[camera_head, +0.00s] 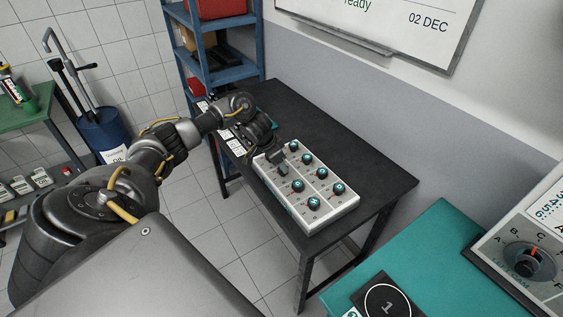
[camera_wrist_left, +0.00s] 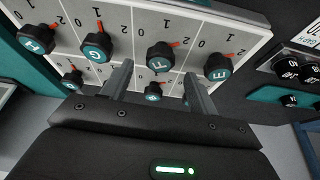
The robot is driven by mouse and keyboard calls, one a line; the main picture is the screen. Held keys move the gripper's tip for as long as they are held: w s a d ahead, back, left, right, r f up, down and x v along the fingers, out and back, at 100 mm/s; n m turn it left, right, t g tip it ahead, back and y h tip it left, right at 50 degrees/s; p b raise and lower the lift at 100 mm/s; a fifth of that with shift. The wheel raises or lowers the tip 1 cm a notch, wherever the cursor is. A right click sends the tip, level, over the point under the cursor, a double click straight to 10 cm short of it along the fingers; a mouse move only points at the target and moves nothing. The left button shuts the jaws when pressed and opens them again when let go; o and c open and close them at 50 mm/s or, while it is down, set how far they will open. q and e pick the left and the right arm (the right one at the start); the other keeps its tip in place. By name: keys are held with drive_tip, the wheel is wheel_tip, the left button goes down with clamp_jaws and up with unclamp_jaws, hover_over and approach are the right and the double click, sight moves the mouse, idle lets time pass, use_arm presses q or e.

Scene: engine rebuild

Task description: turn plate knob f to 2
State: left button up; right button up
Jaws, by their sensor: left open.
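The white knob panel (camera_head: 318,222) lies on the dark table, with rows of dark knobs with teal, lettered caps. In the left wrist view plate knob F (camera_wrist_left: 160,57) stands between knob G (camera_wrist_left: 96,48) and knob E (camera_wrist_left: 217,67). In the head view my left gripper (camera_head: 277,160) is over the panel's far left part. There I cannot tell which knob is F.
Knob H (camera_wrist_left: 36,39) and a lower row of knobs (camera_wrist_left: 153,91) are close around the fingers. A teal bench (camera_head: 430,240) with a dial unit (camera_head: 528,262) stands at the right. A blue shelf (camera_head: 225,74) stands behind.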

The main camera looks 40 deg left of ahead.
use_arm(q)
drive_tip(key=v, duration=0.7)
drive_tip(key=shift+r+b, duration=0.15)
drive_tip(key=shift+b, duration=0.3)
drive_tip(key=shift+s, duration=0.1)
